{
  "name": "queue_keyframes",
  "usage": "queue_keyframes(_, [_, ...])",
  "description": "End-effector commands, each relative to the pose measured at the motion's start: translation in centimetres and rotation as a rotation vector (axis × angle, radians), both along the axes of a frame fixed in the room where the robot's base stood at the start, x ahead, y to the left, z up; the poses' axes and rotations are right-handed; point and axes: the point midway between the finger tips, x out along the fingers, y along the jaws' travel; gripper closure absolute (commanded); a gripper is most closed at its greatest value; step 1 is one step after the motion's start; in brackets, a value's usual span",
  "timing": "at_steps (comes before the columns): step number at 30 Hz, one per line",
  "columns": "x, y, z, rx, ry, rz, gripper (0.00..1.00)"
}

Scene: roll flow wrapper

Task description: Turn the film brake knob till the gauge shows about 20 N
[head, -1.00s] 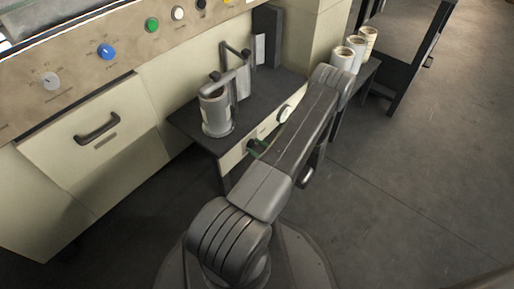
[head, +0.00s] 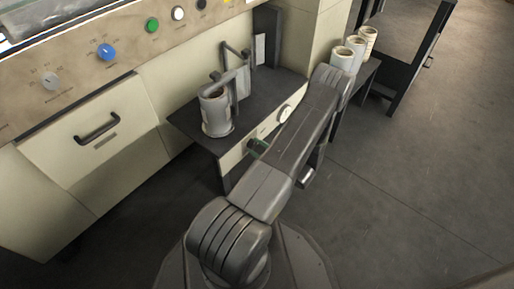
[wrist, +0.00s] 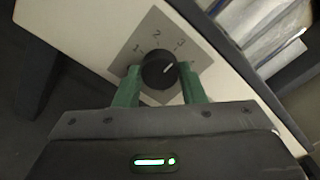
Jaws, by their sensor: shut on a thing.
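The film brake knob (wrist: 157,73) is a round black knob on a grey dial plate (wrist: 153,35) marked 1, 2 and 3, with a mark at the right partly hidden by a finger. In the head view my gripper (head: 258,147) is at the shelf's front panel, and the knob is mostly hidden there. The gauge (head: 285,114) is a small white round face right of it; its reading is too small to tell.
A film roll (head: 215,112) stands on the dark shelf (head: 188,121) above the panel, beside bent metal bars. My arm passes close to the shelf's right side. Several more rolls (head: 342,57) stand behind on the right. Open floor (head: 420,190) lies to the right.

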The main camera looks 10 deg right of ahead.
Motion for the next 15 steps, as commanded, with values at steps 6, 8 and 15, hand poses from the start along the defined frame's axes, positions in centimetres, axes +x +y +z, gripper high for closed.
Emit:
queue_keyframes(6, [-0.04,-0.03,-0.07,-0.002,0.001,-0.001,0.86])
queue_keyframes(8, [-0.04,-0.03,-0.08,-0.002,0.001,-0.001,0.86])
queue_keyframes(15, [-0.03,-0.02,-0.06,-0.002,0.0,0.0,0.42])
